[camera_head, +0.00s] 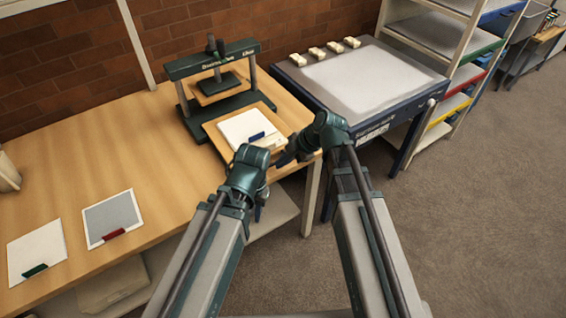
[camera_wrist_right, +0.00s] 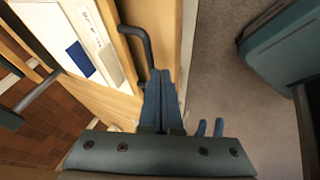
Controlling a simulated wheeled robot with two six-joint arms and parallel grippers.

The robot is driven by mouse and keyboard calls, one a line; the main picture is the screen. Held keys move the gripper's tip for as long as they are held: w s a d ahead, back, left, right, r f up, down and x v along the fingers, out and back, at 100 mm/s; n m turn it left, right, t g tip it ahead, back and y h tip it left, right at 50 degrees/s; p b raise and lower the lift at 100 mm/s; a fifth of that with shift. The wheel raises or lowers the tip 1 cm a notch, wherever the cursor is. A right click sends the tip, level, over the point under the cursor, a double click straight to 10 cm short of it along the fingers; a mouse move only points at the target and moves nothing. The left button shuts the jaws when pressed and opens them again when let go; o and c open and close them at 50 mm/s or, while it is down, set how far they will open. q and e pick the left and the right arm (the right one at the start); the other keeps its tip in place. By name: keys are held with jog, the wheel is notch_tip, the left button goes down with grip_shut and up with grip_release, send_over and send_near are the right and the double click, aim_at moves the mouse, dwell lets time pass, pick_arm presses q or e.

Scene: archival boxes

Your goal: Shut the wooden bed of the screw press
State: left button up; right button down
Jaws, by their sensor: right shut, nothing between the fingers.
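The screw press (camera_head: 220,85) stands at the back of the wooden table, with a dark green frame. Its wooden bed (camera_head: 212,131) is slid out toward the front and carries a white sheet (camera_head: 238,124) with a blue clip (camera_head: 256,136). In the right wrist view the bed's front edge (camera_wrist_right: 167,32) has a dark bent handle (camera_wrist_right: 143,36). My right gripper (camera_wrist_right: 161,72) is shut and empty, its fingertips at the near end of the handle; I cannot tell whether they touch. My left gripper (camera_head: 259,213) hangs below and left of it, just off the table's front edge; its opening is unclear.
A white sheet with a green clip (camera_head: 35,252) and a grey one with a red clip (camera_head: 112,217) lie on the table's left. A blue-framed table (camera_head: 365,75) with small pale blocks stands right, beside shelves (camera_head: 455,70). The floor at right is clear.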

aim_at(249, 131)
jog(key=w+a, duration=0.3)
jog(key=w, duration=0.2)
jog(key=w+a, duration=0.3)
jog(key=w, duration=0.2)
jog(key=w+a, duration=0.3)
jog(key=w, duration=0.3)
jog(key=shift+a, duration=0.1)
jog(key=shift+s, duration=0.2)
